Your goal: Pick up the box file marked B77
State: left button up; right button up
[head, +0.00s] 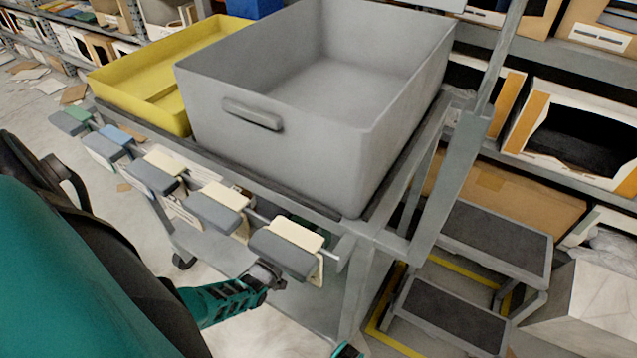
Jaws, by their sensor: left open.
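I cannot read a B77 mark on anything in the head view, so I cannot tell which thing is the box file. Open-fronted white and orange boxes (575,135) stand on the rack shelf at the right, their insides dark. My left gripper (268,276) is small in the picture, low in front of the cart, just under the nearest grey and cream hanging piece (283,260). It is open, and I see nothing held in it. I cannot tell whether it touches that piece.
A big empty grey bin (280,150) and a yellow tray (135,95) stand on a grey cart (395,235). Several similar pieces hang along its front rail. A step stool (495,240) stands right of the cart. Papers litter the floor at the far left.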

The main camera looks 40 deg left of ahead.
pick_arm(q)
jog(key=shift+w, duration=0.2)
jog(key=shift+s, duration=0.1)
jog(key=shift+c, duration=1.4)
jog(key=shift+r, duration=0.1)
grip_shut()
